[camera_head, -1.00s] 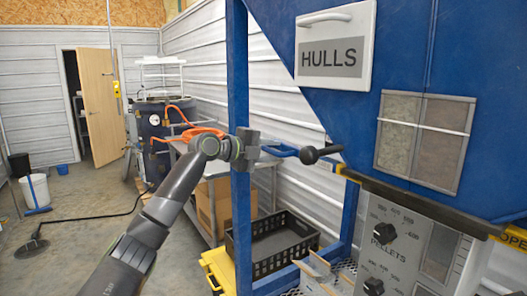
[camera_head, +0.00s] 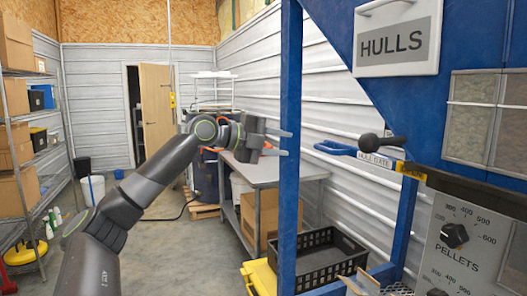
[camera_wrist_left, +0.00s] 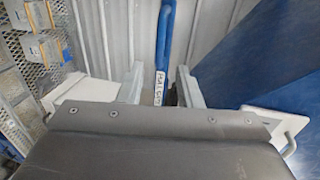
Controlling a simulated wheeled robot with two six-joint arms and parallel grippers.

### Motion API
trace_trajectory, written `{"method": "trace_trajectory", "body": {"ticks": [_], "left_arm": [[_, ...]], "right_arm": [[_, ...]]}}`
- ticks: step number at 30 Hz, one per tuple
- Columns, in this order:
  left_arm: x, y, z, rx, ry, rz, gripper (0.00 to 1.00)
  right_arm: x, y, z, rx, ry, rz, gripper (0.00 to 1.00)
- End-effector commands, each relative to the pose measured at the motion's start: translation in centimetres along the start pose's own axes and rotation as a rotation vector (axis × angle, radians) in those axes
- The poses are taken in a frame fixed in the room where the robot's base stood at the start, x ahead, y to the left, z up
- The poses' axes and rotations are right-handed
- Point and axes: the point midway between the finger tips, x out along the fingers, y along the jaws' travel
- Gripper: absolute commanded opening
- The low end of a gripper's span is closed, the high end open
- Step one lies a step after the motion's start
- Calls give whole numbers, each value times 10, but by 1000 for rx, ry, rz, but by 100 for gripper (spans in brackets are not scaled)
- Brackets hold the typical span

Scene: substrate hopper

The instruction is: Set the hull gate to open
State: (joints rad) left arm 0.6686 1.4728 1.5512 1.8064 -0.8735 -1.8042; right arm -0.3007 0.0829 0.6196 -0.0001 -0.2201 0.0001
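The hull gate (camera_head: 376,162) is a flat bar labelled HULL GATE under the blue hopper, with a blue loop handle (camera_head: 336,148) at its left end. A black ball knob (camera_head: 369,142) shows just above the bar. In the left wrist view the blue handle (camera_wrist_left: 165,40) and its label lie between the spread fingers, farther out. My left gripper (camera_head: 283,142) is open and empty, left of the handle with a visible gap, its fingertips overlapping the blue post in the head view. It also shows in the left wrist view (camera_wrist_left: 160,88). My right gripper is not in view.
A blue post (camera_head: 288,210) stands close to the left gripper. The HULLS panel (camera_head: 397,42) is above right, and the PELLETS dial (camera_head: 454,235) is below right. A black crate (camera_head: 330,262) and a grey table (camera_head: 262,173) are behind. Open floor lies left.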

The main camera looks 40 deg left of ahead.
Motion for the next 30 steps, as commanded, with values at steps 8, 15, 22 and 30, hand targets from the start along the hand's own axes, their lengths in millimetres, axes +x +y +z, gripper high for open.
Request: {"method": "trace_trajectory", "body": {"ticks": [8, 15, 22, 30], "left_arm": [[-30, 4, 1, 1, -4, 1, 32], [-42, 1, 0, 0, -2, 0, 32], [-43, 0, 0, 0, -1, -1, 32], [-43, 0, 0, 0, -1, -1, 32]], "right_arm": [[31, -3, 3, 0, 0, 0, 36], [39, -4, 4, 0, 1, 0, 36], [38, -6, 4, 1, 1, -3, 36], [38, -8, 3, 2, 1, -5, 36]]}}
